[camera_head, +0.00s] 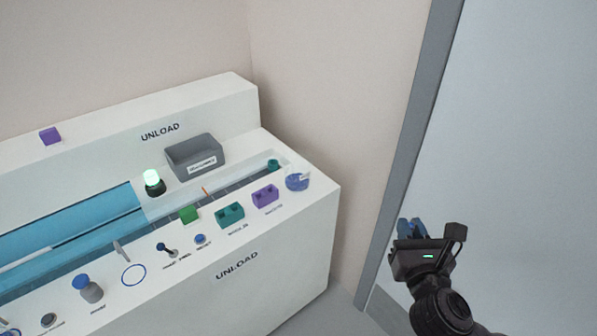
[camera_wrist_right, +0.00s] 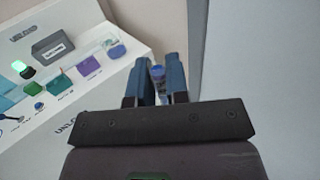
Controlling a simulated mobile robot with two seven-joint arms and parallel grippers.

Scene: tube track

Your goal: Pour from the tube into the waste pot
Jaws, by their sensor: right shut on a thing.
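My right gripper (camera_head: 411,228) is at the right of the head view, in the air beside the white bench, in front of the pale grey panel. In the right wrist view my right gripper (camera_wrist_right: 153,75) is shut on a small clear thing with a blue top, seemingly the tube (camera_wrist_right: 159,73). Its lower part is hidden by the gripper, and its contents cannot be made out. I cannot pick out the waste pot for certain. My left gripper is not in view.
The white bench (camera_head: 290,240) marked UNLOAD fills the left. Space right of the bench is free.

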